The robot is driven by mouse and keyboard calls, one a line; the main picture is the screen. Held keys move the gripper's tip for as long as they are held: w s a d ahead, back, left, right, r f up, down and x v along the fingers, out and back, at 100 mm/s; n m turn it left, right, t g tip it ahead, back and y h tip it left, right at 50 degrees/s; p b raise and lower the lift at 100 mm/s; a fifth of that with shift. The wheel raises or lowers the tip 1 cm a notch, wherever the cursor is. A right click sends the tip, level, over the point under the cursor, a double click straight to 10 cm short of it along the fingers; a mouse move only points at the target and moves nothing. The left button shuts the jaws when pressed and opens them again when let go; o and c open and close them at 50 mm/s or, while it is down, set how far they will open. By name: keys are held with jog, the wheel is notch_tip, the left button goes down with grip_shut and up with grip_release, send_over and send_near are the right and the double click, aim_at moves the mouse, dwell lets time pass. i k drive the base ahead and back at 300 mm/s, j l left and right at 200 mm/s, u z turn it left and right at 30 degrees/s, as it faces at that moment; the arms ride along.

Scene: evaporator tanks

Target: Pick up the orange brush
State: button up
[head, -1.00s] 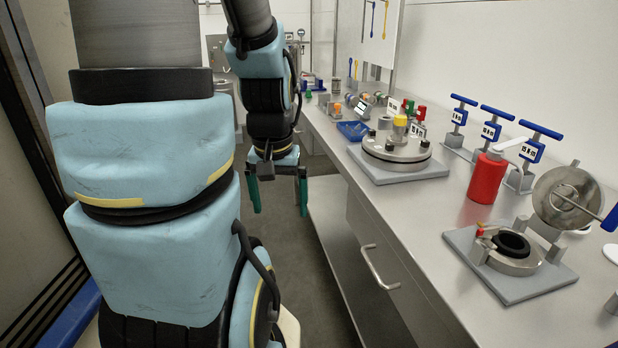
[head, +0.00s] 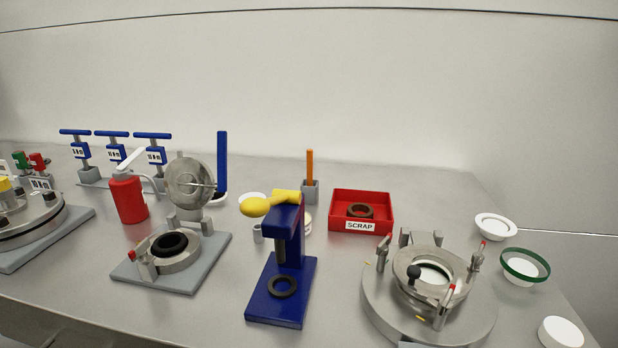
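An orange brush (head: 310,166) stands upright in a small grey holder (head: 310,191) toward the back of the steel bench in the head view. Only its orange handle shows; its lower end is hidden in the holder. My gripper is not in the head view now, so its distance from the brush cannot be seen.
A blue press with a yellow handle (head: 284,258) stands in front of the brush. A red scrap tray (head: 361,226) is to its right. A hinged-lid fixture (head: 172,258) and red bottle (head: 128,199) are left. A round clamp fixture (head: 378,308) is front right.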

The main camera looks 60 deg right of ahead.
aim_at(309, 152)
jog(key=z, duration=1.45)
